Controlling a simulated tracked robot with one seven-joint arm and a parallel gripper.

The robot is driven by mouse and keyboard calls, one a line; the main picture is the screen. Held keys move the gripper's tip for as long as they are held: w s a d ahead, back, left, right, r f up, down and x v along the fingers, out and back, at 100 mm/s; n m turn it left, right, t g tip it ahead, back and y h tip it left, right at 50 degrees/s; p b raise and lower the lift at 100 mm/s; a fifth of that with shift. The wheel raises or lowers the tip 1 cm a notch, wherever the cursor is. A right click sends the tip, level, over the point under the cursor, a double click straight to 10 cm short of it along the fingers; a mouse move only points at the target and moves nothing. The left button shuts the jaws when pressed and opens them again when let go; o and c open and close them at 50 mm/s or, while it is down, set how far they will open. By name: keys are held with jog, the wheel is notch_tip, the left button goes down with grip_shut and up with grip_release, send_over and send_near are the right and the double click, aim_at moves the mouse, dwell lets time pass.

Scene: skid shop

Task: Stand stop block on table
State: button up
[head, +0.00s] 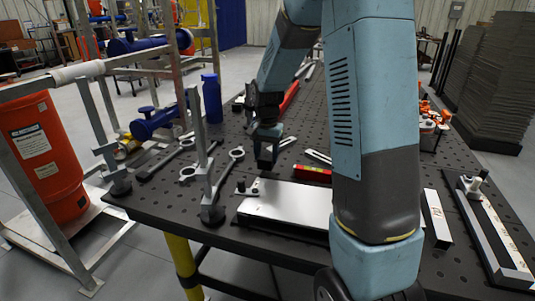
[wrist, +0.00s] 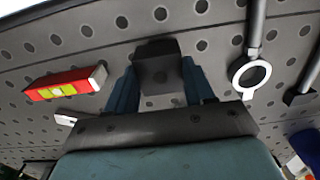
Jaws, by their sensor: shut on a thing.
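The stop block (wrist: 158,70) is a dark grey block between the two blue fingers of my gripper (wrist: 160,82) in the wrist view. My gripper is shut on it. In the head view my gripper (head: 266,150) points down over the dark perforated table (head: 262,170), behind the grey metal plate. The block is hard to tell from the dark fingers there. I cannot tell whether its lower end touches the table.
A red and yellow level (wrist: 66,84) lies left of the block in the wrist view, and a ring-ended wrench (wrist: 249,73) lies to its right. An upright clamp (head: 211,185) and the grey plate (head: 288,203) stand nearer the front edge. A blue bottle (head: 212,98) stands behind left.

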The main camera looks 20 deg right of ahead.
jog(key=shift+f, duration=1.1)
dwell(0.3)
jog(key=o, duration=1.3)
jog(key=shift+o, duration=0.4)
jog(key=shift+o, duration=0.7)
jog(key=shift+w+r, duration=0.1)
jog(key=shift+r, duration=1.45)
jog(key=shift+r, duration=0.1)
